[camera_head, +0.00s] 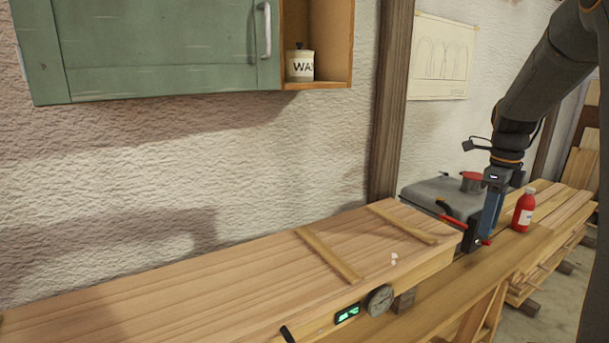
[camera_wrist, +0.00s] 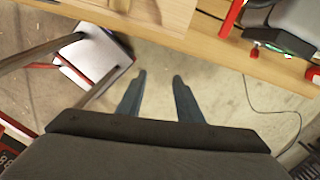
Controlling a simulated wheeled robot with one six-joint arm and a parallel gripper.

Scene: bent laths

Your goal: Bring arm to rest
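My gripper (camera_head: 476,243) hangs from my arm at the right in the head view, pointing down by the end of the long wooden box. In the wrist view my gripper (camera_wrist: 159,76) shows two separate fingers with a clear gap. Nothing is between them, only bare floor beyond. In the head view the arm comes down from the upper right corner, bent.
A wooden box (camera_head: 190,278) with laths across its lid fills the foreground bench. A grey machine (camera_head: 432,194) and a red bottle (camera_head: 523,210) stand near my gripper. A green cabinet (camera_head: 150,45) hangs on the wall. Open floor (camera_wrist: 220,110) shows in the wrist view.

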